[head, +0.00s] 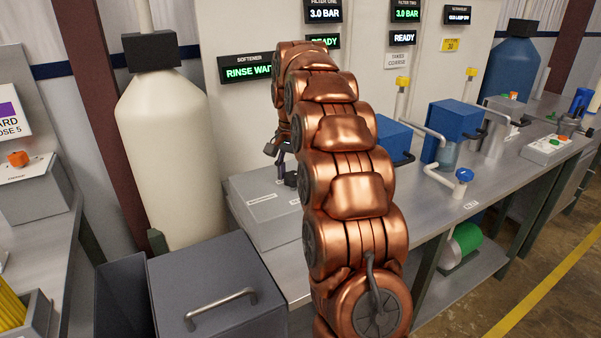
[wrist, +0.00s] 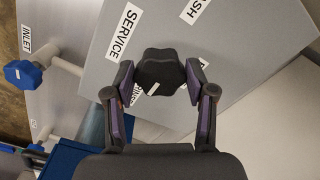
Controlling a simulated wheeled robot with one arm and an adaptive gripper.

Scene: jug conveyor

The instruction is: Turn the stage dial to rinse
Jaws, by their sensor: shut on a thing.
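The stage dial (wrist: 160,72) is a black lobed knob on a grey sloped box (head: 268,207). In the wrist view it sits between the two purple-padded fingers of my gripper (wrist: 161,80), which is shut on it. A small white mark on the dial points toward the bottom of the picture. A SERVICE label (wrist: 124,31) lies at upper left of the dial; other labels are partly hidden by the dial and fingers. In the head view my arm covers much of the gripper. The softener display (head: 247,72) reads "RINSE WAI", the rest hidden.
A cream tank (head: 165,150) stands left of the box, with a grey lidded bin (head: 215,285) in front. On the bench (head: 395,235) to the right are valves, including a blue-handled one (head: 463,176), and a blue container (head: 448,130).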

